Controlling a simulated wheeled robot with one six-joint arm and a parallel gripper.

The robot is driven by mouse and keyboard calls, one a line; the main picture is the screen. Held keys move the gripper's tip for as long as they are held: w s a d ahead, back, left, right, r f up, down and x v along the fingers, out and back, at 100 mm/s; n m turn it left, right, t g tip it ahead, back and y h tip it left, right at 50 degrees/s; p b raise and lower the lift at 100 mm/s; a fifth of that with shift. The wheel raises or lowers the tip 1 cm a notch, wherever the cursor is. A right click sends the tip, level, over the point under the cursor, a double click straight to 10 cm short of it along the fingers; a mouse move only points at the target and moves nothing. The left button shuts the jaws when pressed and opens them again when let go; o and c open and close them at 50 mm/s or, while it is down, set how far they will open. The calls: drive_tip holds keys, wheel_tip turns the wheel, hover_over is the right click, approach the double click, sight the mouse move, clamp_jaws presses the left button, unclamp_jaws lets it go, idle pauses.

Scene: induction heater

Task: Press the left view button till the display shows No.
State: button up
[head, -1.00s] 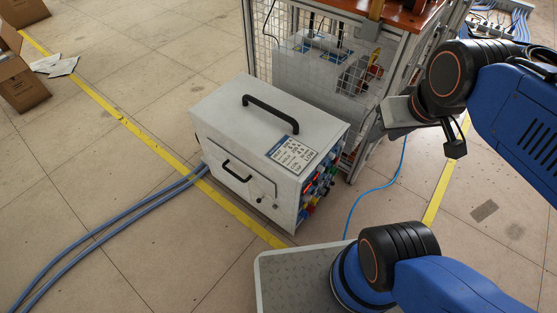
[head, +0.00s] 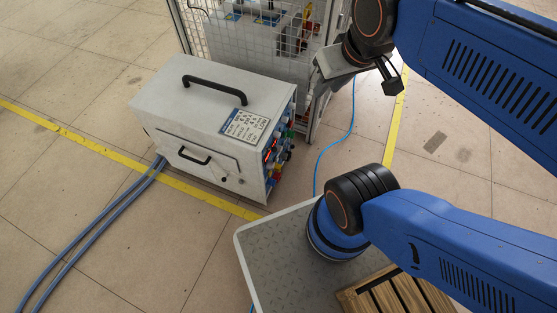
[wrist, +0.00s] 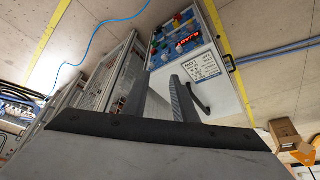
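The induction heater (head: 190,95) is a light grey box with a black top handle, standing on the floor left of my arm. Its panel with coloured knobs and buttons (head: 280,150) faces right and shows at a steep slant. In the wrist view the panel (wrist: 178,38) faces the camera, with a lit red display (wrist: 187,42) whose text is small and tilted; it looks like "READY". I cannot tell which button is the left view button. My gripper (head: 388,82) is in the air right of the heater, apart from it. In the wrist view its two fingers (wrist: 160,95) stand apart with nothing between.
A wire mesh frame (head: 300,45) with equipment inside stands behind the heater. Grey-blue hoses (head: 90,235) run from the heater's left, and a thin blue cable (head: 335,140) lies on the floor. Cardboard boxes (wrist: 285,132) show in the wrist view.

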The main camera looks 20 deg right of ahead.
clamp_jaws()
idle(1.5)
